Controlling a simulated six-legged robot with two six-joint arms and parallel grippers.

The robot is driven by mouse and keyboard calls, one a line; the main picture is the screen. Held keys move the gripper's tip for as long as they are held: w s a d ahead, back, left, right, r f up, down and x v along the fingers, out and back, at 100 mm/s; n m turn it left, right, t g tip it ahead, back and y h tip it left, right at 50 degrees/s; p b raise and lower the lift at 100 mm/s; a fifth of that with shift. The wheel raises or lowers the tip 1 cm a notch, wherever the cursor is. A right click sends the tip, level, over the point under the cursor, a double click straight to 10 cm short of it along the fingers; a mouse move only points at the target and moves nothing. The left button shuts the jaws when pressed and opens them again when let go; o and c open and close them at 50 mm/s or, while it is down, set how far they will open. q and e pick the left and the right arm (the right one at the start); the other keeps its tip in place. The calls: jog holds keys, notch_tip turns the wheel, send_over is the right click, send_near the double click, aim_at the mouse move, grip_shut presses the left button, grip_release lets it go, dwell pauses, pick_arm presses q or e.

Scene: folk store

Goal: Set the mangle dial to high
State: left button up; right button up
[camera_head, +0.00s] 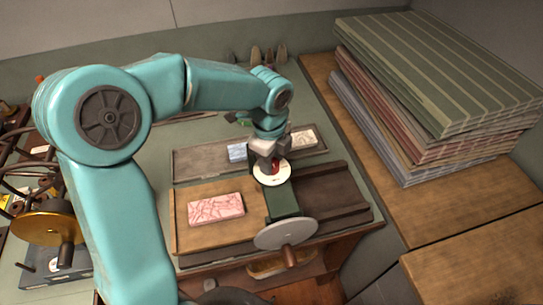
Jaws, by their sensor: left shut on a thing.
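The mangle (284,202) has a dark green housing across the middle of a low bed, with a grey handwheel and brown crank knob (286,234) on its near side. A white round dial (264,179) with a red knob (274,167) sits on top of the housing. My left gripper (270,163) reaches down from above and is shut on the red knob, partly hiding it and the dial face. The dial's marks are too small to read. My right gripper is not in view.
A pink marbled block (216,208) lies on the wooden board left of the mangle. Behind is a grey tray (200,164) with a pale blue block (237,152) and a whitish block (303,138). Stacked striped cloths (435,75) stand at right. A brass wheel (48,229) is at left.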

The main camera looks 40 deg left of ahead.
pick_arm(q)
jog(key=shift+w+a+r+m, duration=0.1)
jog(key=shift+r+m, duration=0.05)
jog(key=shift+m, duration=0.85)
jog(key=o, duration=1)
jog(key=shift+o, duration=0.2)
notch_tip(320, 180, up, 16)
jog(key=shift+s+r, duration=0.15)
jog(key=shift+s, duration=0.3)
jog(key=shift+s, duration=0.1)
